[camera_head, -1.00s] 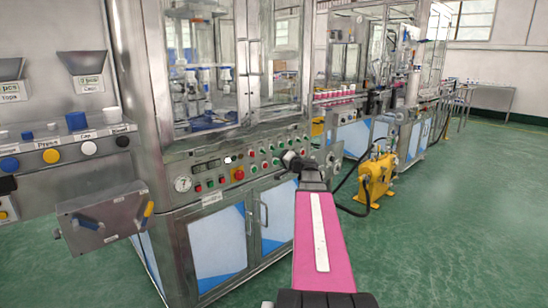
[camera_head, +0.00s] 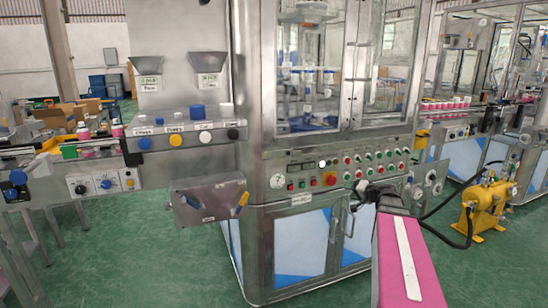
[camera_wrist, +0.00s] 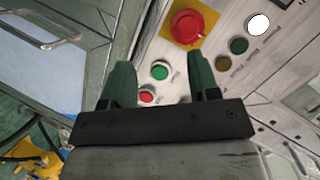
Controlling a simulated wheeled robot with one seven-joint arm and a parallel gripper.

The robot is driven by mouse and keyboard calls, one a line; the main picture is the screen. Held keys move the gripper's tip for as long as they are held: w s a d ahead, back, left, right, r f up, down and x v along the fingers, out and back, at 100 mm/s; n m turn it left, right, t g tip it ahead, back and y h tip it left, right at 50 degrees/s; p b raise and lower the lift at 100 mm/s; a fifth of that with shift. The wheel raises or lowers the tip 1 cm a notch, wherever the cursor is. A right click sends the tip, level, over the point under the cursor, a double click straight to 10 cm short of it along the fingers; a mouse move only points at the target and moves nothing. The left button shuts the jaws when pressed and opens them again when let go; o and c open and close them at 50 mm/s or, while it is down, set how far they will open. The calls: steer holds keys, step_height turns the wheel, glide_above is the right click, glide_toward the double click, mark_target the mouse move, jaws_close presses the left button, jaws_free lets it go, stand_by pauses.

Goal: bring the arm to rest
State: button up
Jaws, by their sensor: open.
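My arm's pink link reaches forward at the lower right of the head view, in front of the machine's control panel (camera_head: 345,172). My gripper shows in the wrist view (camera_wrist: 163,88), with two green fingers apart and nothing between them. Behind the fingers lie a green button (camera_wrist: 159,71) and a red button (camera_wrist: 147,96) of the panel. A red emergency stop on a yellow plate (camera_wrist: 187,27) is above them. I cannot tell whether the fingertips touch the panel. In the head view my gripper is hard to make out behind the dark wrist.
A yellow pump (camera_head: 487,208) with a black hose stands on the floor right of my arm. A conveyor with pink-capped cans (camera_head: 445,103) runs at the right. Green floor (camera_head: 110,250) is clear at the left.

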steer(key=s+a+f+n+g+h, duration=0.25)
steer(key=s+a+f+g, duration=0.45)
steer(key=s+a+f, duration=0.5)
steer(key=s+a+f+n+g+h, duration=0.2)
steer(key=s+a+f+g+h, duration=0.2)
steer(key=s+f, duration=0.5)
steer(key=shift+s+g+h, duration=0.35)
steer(key=shift+g+h, duration=0.2)
steer(key=shift+g, duration=0.05)
steer(key=shift+n, duration=0.25)
